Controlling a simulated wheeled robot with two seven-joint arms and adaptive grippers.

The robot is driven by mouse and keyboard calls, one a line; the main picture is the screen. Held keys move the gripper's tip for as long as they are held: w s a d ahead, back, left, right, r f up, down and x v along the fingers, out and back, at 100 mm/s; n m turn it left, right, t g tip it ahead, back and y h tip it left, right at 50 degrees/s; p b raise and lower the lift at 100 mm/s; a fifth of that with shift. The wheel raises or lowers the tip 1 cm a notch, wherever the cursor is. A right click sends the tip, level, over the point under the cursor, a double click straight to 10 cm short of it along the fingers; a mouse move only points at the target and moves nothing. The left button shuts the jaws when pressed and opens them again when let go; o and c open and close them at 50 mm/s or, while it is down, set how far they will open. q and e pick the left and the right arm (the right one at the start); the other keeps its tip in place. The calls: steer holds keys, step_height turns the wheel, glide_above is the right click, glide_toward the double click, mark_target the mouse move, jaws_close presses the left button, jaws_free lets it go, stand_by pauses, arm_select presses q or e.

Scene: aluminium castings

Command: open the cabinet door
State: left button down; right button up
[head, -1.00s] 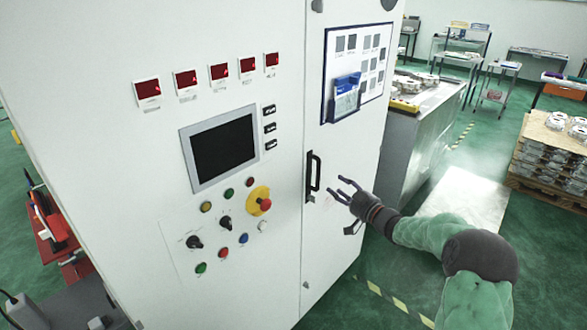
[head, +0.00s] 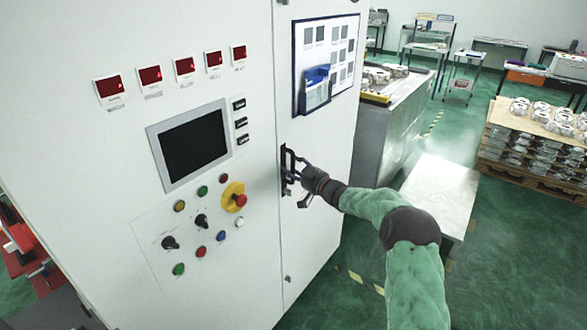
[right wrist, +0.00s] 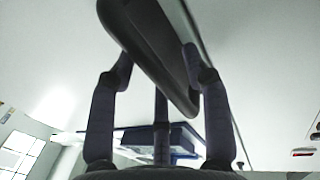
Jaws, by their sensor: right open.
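The white control cabinet (head: 235,45) fills the left and middle of the head view. Its door (head: 318,170) is on the right part of the front and looks closed. The black door handle (head: 285,165) stands upright near the door's left edge. My right gripper (head: 292,168) is at the handle, with its fingers around it. In the right wrist view the dark handle (right wrist: 150,50) passes between the open fingers of the gripper (right wrist: 157,75). Whether the fingers touch the handle I cannot tell. My left gripper is not in view.
A control panel with a screen (head: 190,147), knobs and a red emergency button (head: 240,200) is left of the handle. A blue document holder (head: 314,90) hangs on the door. A grey bench (head: 383,140) and a low pale platform (head: 440,190) stand to the right.

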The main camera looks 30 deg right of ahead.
jaws_close()
steer(key=shift+s, duration=0.1)
